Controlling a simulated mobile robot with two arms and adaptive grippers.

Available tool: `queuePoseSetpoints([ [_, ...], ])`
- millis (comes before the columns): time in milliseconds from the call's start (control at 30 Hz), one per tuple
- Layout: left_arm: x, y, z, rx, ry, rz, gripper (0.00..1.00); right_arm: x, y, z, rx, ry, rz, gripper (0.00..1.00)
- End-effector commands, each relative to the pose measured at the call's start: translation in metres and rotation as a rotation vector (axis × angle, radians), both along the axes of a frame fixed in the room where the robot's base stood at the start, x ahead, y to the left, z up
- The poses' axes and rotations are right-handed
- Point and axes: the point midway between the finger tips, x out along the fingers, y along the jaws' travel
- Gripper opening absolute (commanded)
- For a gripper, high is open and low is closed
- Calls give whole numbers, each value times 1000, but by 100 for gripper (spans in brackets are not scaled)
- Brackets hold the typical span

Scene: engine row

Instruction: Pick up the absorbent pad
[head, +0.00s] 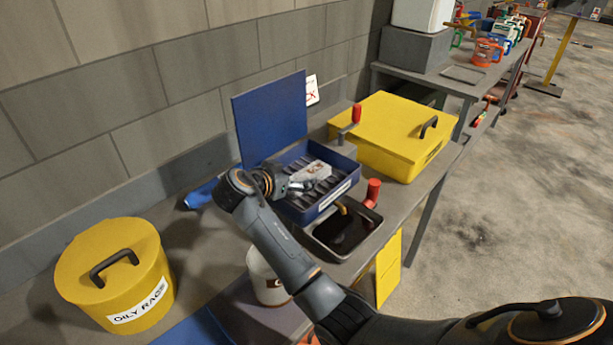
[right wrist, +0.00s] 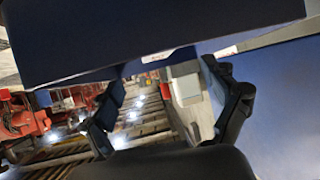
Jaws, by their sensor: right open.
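No object is clearly marked as the absorbent pad. A flat blue sheet (head: 192,331) at the bottom edge of the head view and a small blue item (head: 201,194) by the wall are possible candidates, but I cannot tell. My right gripper (head: 288,186) is over the open blue case (head: 325,207), beside a pale block (head: 311,171) at the case. In the right wrist view my right gripper (right wrist: 172,112) has its fingers apart, with nothing seen clamped between them. My left gripper is out of view.
A yellow oily rags bin (head: 130,303) stands at left. A dark tray (head: 352,246) and red-handled tools (head: 373,191) are beside the case. A white can (head: 266,285) stands partly behind my arm. A yellow box (head: 388,128) sits behind. Open floor (head: 500,190) lies right.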

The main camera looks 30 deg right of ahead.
Motion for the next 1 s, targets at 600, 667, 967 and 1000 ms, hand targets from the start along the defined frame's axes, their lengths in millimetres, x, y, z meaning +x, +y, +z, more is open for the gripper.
queuePoseSetpoints([
  [600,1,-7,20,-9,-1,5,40,25,-42,-33,1,1,0,87],
  [667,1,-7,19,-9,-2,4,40,25,-41,-33,1,0,1,87],
  [967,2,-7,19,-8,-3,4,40,24,-41,-33,1,1,0,47],
  [1000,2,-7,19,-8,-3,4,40,24,-41,-33,1,1,0,38],
])
